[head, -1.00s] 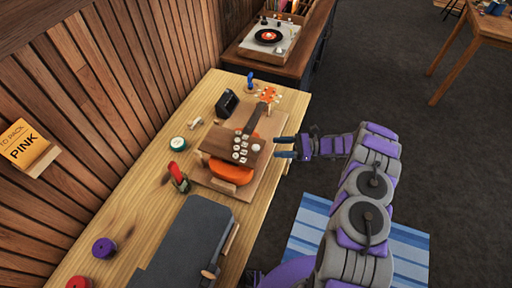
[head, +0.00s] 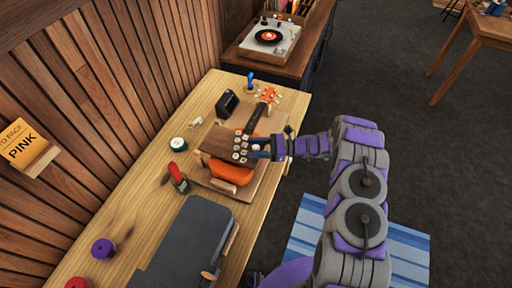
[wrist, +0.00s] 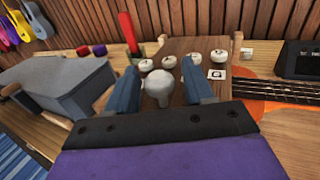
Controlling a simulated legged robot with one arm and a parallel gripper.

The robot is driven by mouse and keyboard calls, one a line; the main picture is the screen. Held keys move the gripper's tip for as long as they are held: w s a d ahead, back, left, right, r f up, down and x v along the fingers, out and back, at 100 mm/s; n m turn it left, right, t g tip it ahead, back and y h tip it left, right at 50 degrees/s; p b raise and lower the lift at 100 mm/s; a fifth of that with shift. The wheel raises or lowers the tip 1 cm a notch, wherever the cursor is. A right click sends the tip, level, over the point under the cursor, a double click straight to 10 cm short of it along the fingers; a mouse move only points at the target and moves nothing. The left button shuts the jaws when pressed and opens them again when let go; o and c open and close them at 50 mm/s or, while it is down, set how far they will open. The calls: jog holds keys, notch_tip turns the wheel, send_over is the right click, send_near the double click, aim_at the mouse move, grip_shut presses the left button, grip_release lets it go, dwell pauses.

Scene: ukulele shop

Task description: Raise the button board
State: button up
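The button board is a brown wooden plate (head: 220,141) with several white knobs on labels along its near edge. It lies over the orange ukulele (head: 232,172) on the workbench. It also shows in the wrist view (wrist: 196,47), with one label reading "G". My gripper (head: 250,148) is at the board's right-hand end in the head view. In the wrist view its two blue fingers (wrist: 163,88) stand apart on either side of a pale round knob (wrist: 159,86), with a gap showing on both sides.
A grey case (head: 187,245) lies at the bench's near end. A red-handled tool (head: 178,178), a green-rimmed round tin (head: 179,143) and a black device (head: 227,103) stand around the work spot. The ukulele's neck (head: 256,118) runs toward the back.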

grip_shut()
jog(key=shift+r, duration=0.15)
dwell(0.4)
